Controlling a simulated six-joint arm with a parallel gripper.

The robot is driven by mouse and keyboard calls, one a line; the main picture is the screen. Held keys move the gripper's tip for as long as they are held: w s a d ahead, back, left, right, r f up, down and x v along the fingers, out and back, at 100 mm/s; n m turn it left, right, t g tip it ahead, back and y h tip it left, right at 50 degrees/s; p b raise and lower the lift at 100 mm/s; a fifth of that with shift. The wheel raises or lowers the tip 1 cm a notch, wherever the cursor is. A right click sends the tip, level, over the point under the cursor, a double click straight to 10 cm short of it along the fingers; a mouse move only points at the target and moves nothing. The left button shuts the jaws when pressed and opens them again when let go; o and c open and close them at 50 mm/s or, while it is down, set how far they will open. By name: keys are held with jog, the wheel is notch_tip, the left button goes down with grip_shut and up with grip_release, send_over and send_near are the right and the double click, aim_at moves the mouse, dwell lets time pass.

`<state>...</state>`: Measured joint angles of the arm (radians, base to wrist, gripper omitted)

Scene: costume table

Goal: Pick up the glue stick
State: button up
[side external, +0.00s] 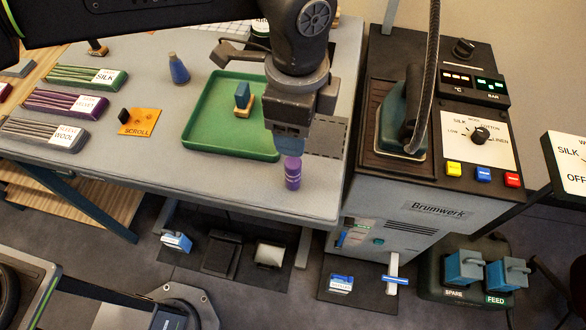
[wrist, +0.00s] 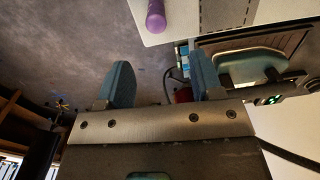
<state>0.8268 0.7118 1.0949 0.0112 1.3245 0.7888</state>
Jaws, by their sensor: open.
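The purple cylinder (side external: 292,173), which looks like the glue stick, stands upright near the table's front right corner. In the wrist view the glue stick (wrist: 155,17) shows at the top edge, partly cut off, beyond the fingers and roughly in line with the space between them. My gripper (side external: 290,147) hangs just above and behind it in the side view, its blue finger close to the stick's top. In the wrist view my gripper (wrist: 160,75) has its two blue fingers apart with nothing between them. Whether a finger touches the stick is unclear.
A green tray (side external: 195,140) with a small blue-and-wood block (side external: 243,98) lies left of my gripper. An orange scroll card (side external: 140,122) and fabric stacks (side external: 88,78) lie further left. The ironing machine (side external: 420,205) stands close on the right. The table's front edge is near.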

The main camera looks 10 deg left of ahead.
aim_at(294, 171)
notch_tip(294, 171, down, 8)
jog(key=shift+r, duration=0.1)
jog(key=f, duration=0.4)
jog(key=shift+s+a, duration=0.15)
jog(key=shift+s, duration=0.05)
jog(key=shift+f, duration=0.65)
jog(key=shift+c, duration=0.2)
jog(key=c, duration=0.9)
jog(key=shift+w+r, duration=0.1)
jog(key=shift+r, duration=0.1)
jog(key=shift+c, duration=0.2)
